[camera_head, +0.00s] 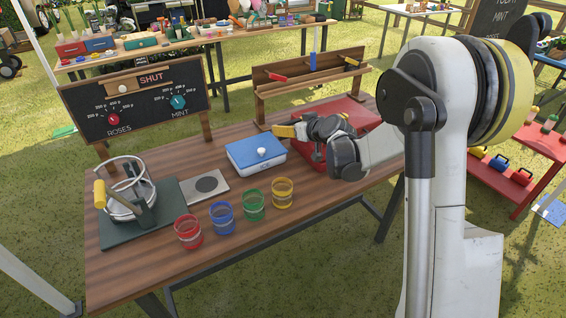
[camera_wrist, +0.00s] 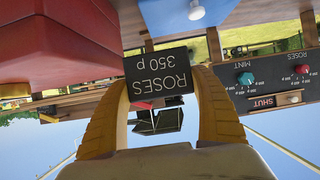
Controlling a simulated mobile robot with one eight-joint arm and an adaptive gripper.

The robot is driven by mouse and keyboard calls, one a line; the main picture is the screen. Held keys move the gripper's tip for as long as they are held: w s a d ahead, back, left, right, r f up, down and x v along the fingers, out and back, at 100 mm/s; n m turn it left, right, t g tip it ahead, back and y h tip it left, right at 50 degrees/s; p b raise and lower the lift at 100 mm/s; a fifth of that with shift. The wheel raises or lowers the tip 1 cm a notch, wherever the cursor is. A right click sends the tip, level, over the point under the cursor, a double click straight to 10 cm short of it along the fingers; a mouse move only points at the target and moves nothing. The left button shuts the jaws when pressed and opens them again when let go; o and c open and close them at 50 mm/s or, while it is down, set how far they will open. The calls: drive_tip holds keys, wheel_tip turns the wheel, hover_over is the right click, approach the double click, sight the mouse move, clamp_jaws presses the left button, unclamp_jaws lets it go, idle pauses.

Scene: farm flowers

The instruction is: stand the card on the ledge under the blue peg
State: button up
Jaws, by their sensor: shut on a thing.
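My gripper (camera_head: 279,131) has yellow fingers and is low over the table, in front of the wooden rack. In the wrist view, which is upside down, the gripper (camera_wrist: 160,95) is shut on a dark card (camera_wrist: 159,72) reading "ROSES 350 p". I cannot make out the card in the head view. The rack with its ledge (camera_head: 312,88) stands at the back right of the table. A blue peg (camera_head: 313,62) is at the middle of its backboard, with a red one (camera_head: 277,78) to its left and a yellow one (camera_head: 351,61) to its right.
A blue-lidded box (camera_head: 256,153) with a white knob stands left of my gripper. A red box (camera_head: 348,113) is beneath and behind my wrist. Several coloured jars (camera_head: 254,204) line the front. A price board (camera_head: 140,100) reading "SHUT" stands at the left.

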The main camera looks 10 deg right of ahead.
sight(284, 157)
wheel_tip(284, 157, down, 14)
drive_tip(key=b, duration=0.5)
drive_tip(key=shift+f, duration=0.2)
drive_tip(key=o, duration=1.2)
